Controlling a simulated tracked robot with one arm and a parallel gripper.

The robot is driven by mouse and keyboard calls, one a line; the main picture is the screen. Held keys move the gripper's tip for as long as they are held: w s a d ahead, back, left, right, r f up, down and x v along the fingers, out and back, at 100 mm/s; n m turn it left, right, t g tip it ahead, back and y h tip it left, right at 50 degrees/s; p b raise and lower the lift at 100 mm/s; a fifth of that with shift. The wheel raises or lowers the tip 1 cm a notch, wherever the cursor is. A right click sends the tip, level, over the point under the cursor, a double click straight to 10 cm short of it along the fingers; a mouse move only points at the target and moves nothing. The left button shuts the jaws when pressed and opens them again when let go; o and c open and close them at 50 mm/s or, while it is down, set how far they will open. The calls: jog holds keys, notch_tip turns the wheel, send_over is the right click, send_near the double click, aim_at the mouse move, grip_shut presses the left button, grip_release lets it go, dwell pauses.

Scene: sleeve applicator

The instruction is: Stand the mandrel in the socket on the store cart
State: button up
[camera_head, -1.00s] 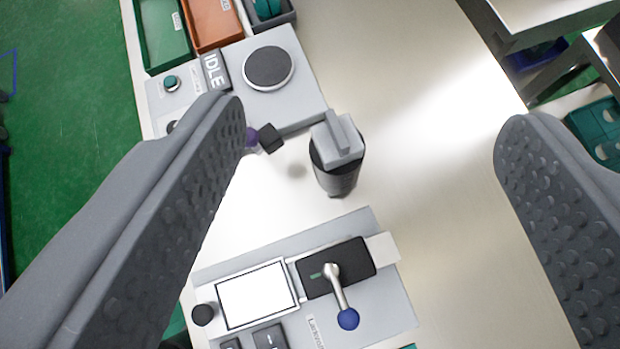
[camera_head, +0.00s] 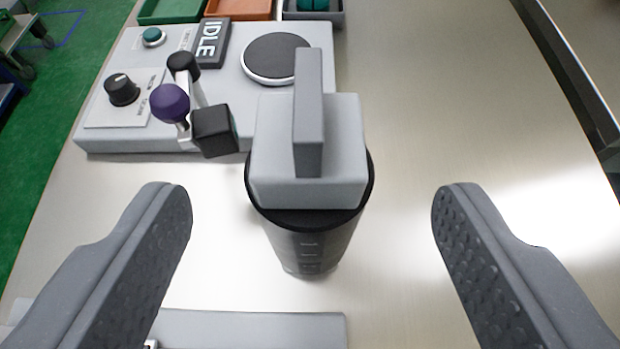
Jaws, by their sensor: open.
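A dark cylinder with a grey block and raised fin on top (camera_head: 311,160) stands upright on the metal bench, and I take it to be the mandrel. Its black body, with faint markings, narrows toward the bench. My gripper (camera_head: 310,203) is wide open, with one finger on each side of the mandrel. There is clear space between each finger and the mandrel, and nothing is held. I cannot make out the store cart's socket in this view.
Behind the mandrel is a grey control panel (camera_head: 125,135) with an IDLE sign, a round pad, knobs and a purple-balled lever (camera_head: 170,103). Green and orange trays (camera_head: 238,9) stand beyond it. Another panel's edge (camera_head: 250,328) shows below. The bench (camera_head: 480,120) is bare to the right.

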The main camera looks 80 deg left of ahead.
aim_at(310, 116)
jog(key=x, duration=0.9)
jog(key=shift+r, duration=0.15)
grip_shut()
